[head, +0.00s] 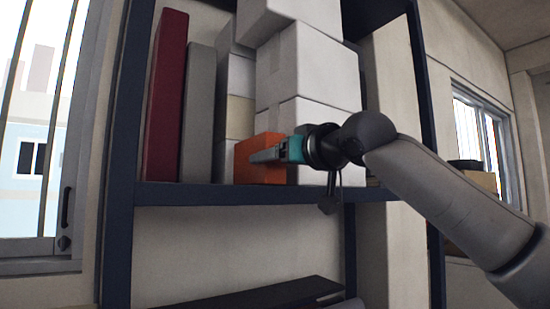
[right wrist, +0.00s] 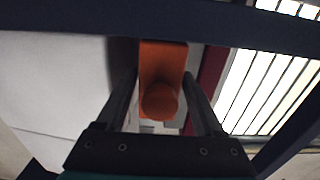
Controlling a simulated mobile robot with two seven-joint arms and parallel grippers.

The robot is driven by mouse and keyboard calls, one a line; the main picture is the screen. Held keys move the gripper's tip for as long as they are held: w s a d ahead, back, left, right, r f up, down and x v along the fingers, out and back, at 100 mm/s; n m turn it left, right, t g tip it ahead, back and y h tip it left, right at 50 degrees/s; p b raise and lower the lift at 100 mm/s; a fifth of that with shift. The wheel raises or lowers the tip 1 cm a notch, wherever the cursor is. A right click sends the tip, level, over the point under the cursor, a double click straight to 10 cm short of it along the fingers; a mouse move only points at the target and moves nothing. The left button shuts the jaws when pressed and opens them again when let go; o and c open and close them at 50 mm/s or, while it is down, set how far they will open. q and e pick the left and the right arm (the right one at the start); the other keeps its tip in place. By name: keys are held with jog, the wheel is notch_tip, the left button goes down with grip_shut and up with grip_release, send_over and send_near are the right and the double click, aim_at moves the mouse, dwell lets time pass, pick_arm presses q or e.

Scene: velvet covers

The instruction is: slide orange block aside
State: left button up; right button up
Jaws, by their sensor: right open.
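The orange block (head: 258,172) stands on the dark blue shelf board, at the foot of the white boxes. In the right wrist view the orange block (right wrist: 163,58) shows between my fingers, with a round orange knob (right wrist: 160,100) facing the camera. My right gripper (head: 256,156) is level with the block and overlaps its front in the head view. In the right wrist view my right gripper (right wrist: 160,78) is open, one finger on each side of the knob. I cannot tell whether the fingers touch it. My left gripper is out of view.
White boxes (head: 308,62) are stacked beside and above the block. A grey book (head: 198,110) and a dark red book (head: 165,95) stand to its left. The shelf board (head: 230,193) runs below, and a dark upright (head: 122,150) bounds it at left.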

grip_shut()
dwell(0.4)
